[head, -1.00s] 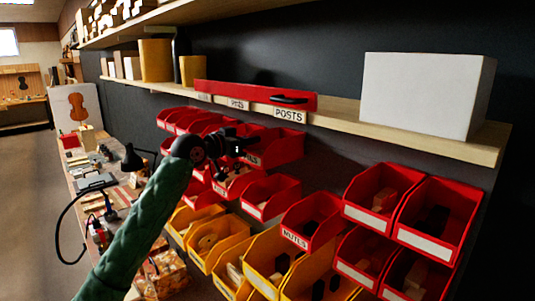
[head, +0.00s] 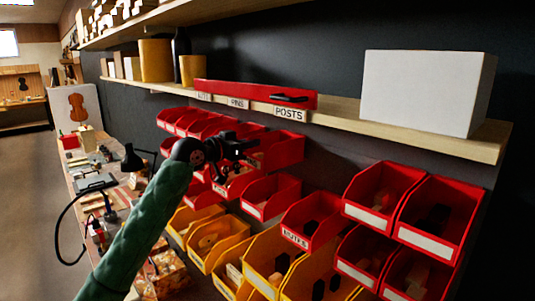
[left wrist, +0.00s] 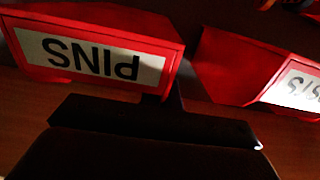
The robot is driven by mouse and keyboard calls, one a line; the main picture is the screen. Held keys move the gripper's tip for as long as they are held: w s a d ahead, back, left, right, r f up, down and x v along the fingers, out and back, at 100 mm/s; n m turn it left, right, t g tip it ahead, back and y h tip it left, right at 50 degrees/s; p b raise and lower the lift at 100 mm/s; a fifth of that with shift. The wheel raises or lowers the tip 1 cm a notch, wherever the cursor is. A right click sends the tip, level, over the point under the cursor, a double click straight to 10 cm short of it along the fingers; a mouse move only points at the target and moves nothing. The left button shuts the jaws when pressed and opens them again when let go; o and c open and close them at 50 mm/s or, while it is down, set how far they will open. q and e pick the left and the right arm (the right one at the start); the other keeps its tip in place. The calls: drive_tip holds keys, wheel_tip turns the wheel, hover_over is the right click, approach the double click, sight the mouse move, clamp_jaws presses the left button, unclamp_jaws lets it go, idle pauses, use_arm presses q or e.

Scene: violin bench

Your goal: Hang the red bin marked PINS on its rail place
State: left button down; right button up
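The red bin marked PINS (left wrist: 92,50) fills the upper left of the left wrist view, its white label upside down. A dark part of my left gripper (left wrist: 155,125) lies just below it, with a thin upright piece close to the bin's lower right corner. I cannot tell whether it touches. In the head view my left gripper (head: 242,146) is in front of the upper rows of red bins and hides part of them, so I cannot tell which one is PINS. The shelf edge carries a PINS tag (head: 237,103). My right gripper is out of view.
Beside the PINS bin is another red bin (left wrist: 240,65) with a partly seen label. A POSTS tag (head: 289,113), a long red object (head: 250,93) and a white box (head: 425,93) are on the shelf above. Yellow bins (head: 215,238) hang below.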

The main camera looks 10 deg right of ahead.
use_arm(q)
drive_tip(key=shift+f, duration=0.25)
drive_tip(key=c, duration=1.6)
unclamp_jaws()
drive_tip(key=shift+c, duration=0.2)
drive_tip(key=shift+o, duration=0.4)
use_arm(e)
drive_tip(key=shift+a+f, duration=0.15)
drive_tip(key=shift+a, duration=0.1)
